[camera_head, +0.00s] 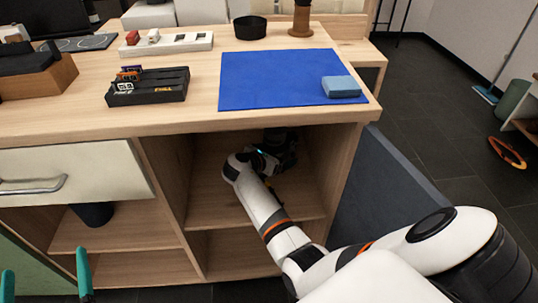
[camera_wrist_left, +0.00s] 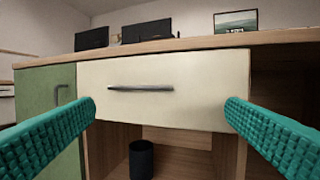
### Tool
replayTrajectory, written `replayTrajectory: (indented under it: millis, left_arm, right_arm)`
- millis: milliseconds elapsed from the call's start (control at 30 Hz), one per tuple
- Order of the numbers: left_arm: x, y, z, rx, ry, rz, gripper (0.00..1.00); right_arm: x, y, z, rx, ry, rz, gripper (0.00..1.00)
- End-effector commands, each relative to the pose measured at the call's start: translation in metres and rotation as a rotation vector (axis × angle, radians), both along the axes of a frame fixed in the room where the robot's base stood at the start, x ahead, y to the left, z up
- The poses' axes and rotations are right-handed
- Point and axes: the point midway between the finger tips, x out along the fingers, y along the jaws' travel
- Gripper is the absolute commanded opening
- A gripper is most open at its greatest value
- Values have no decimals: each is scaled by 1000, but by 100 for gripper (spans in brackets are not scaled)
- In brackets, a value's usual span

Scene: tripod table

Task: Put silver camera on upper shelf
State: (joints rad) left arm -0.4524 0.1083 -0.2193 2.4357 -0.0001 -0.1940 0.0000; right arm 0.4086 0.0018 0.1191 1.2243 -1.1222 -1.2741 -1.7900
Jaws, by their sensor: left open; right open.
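My right arm reaches into the upper right shelf compartment (camera_head: 208,185) under the tabletop. My right gripper (camera_head: 277,158) is inside it, open, small and in shadow, with its fingertips hard to make out. I cannot pick out the silver camera; a dark shape (camera_head: 277,136) at the right gripper could be part of the gripper or another thing. My left gripper (camera_head: 46,265) is open and empty at the lower left, in front of the cabinet. In the left wrist view its teal fingers (camera_wrist_left: 160,108) are wide apart before the drawer.
The tabletop holds a blue mat (camera_head: 262,82) with a light-blue block (camera_head: 341,87), a black rack (camera_head: 148,88) and a black bowl (camera_head: 250,27). A white drawer (camera_head: 85,172) is left of the compartment. A dark bin (camera_head: 92,214) stands on the lower left shelf.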

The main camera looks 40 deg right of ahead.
Motion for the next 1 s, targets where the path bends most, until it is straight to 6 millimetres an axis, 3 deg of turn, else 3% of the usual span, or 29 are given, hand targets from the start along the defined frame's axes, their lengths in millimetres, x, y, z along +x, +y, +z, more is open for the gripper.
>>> replayTrajectory:
  millis: [100,433,700,1000]
  left_arm:
    - [-1,-1,5,-4,-16,-4,94]
    - [-6,11,-58,102,396,23,94]
    - [-34,26,-106,180,728,45,94]
    - [-59,37,-130,224,922,57,94]
  right_arm:
    - [0,4,12,0,-2,1,100]
    - [-11,45,34,-2,-2,1,100]
    - [-20,81,52,0,-3,1,100]
    - [-26,103,62,-2,-2,-1,100]
